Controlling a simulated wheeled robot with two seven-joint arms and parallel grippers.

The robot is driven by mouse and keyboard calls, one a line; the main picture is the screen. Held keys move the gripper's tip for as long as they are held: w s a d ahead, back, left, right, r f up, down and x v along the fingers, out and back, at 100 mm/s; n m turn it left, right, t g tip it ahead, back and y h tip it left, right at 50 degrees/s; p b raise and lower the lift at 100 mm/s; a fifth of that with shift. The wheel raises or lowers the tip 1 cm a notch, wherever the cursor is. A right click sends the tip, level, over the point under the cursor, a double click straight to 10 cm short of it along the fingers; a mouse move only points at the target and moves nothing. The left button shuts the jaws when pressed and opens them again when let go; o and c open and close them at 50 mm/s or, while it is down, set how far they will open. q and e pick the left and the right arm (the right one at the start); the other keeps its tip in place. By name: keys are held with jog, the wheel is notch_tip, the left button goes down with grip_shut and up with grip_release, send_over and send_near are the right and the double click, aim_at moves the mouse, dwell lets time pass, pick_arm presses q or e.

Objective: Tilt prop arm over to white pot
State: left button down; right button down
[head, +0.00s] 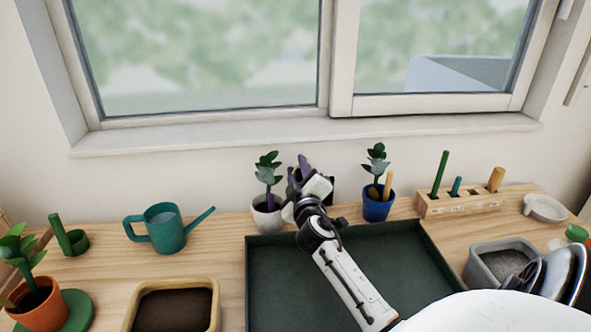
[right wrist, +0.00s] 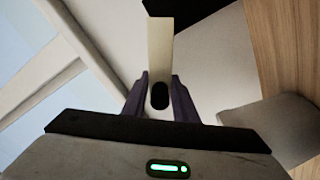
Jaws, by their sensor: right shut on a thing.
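The white pot (head: 267,217) stands at the back of the table with a leafy plant in it; a purple piece shows at its rim. My right gripper (head: 301,172) is just right of the white pot, between it and the blue pot. In the right wrist view its purple fingers (right wrist: 159,90) are shut on a pale flat bar (right wrist: 160,45), which seems to be the prop arm. The bar has a dark end between the fingers. In the head view the gripper hides the bar, so its tilt is unclear. My left gripper is not in view.
A blue pot (head: 378,206) with a plant and tan stick stands to the right. A dark green tray (head: 270,285) lies in front, under my right arm. A teal watering can (head: 166,232) and a wooden peg block (head: 460,203) flank the pots. The window wall is behind.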

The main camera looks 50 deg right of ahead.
jog(key=c, duration=1.6)
grip_release()
jog(key=shift+f, duration=0.35)
jog(key=shift+c, duration=0.2)
jog(key=shift+r, duration=0.15)
jog(key=b+v, duration=0.1)
jog(key=v, duration=0.9)
jog(key=shift+s+a, duration=0.1)
jog(key=shift+s, duration=0.05)
